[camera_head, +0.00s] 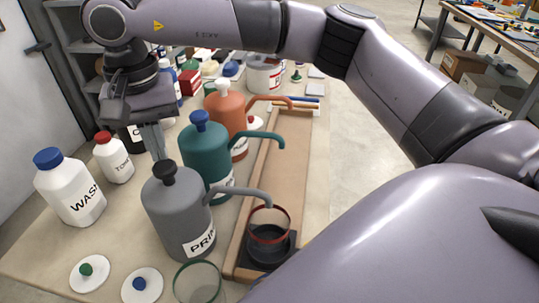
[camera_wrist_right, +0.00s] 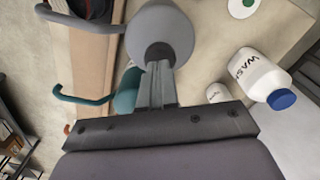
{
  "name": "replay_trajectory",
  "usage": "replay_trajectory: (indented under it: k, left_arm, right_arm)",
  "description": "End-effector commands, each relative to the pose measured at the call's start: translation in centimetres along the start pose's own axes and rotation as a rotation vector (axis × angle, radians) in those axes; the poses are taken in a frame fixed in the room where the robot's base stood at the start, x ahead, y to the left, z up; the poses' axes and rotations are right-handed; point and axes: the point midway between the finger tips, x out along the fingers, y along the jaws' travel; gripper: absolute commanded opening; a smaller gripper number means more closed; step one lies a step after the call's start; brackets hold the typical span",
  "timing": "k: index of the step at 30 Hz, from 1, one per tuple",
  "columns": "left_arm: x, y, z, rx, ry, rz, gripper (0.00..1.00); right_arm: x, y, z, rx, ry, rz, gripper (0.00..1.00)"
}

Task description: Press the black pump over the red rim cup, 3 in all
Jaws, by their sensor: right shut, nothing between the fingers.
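The grey bottle (camera_head: 180,215) labelled "PRI…" has a black pump (camera_head: 165,172) and a grey spout (camera_head: 240,191) reaching right. The clear red rim cup (camera_head: 268,238) stands under the spout end on a black base (camera_head: 266,258); its lower part looks dark. My right gripper (camera_head: 158,156) is shut and empty, pointing down just above or behind the black pump; I cannot tell whether it touches. My left gripper is out of view.
A teal bottle (camera_head: 203,150) with a blue pump and an orange bottle (camera_head: 226,112) stand behind. White bottles (camera_head: 72,192) stand at left. A green-rimmed cup (camera_head: 197,283) and lids (camera_head: 90,273) lie in front. A long tan tray (camera_head: 283,160) runs along the right.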

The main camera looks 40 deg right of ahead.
Motion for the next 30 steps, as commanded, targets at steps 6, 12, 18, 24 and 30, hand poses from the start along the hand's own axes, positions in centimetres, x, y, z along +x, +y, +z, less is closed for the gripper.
replay_trajectory:
  k: [6,12,18,24,30]
  left_arm:
    - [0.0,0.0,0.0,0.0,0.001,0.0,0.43]
    - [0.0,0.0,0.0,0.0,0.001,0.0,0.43]
    - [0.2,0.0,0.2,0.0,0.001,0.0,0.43]
    - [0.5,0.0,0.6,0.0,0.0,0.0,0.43]
    - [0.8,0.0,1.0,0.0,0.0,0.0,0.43]
  right_arm:
    - [0.0,0.0,0.0,0.0,0.0,0.0,0.0]
    - [0.0,0.0,0.0,0.0,0.0,0.0,0.0]
    - [0.3,0.0,0.0,0.0,0.0,0.0,0.0]
    - [1.1,0.0,0.0,0.0,0.0,0.0,0.0]
    - [1.8,0.0,0.0,0.0,0.0,0.0,0.0]
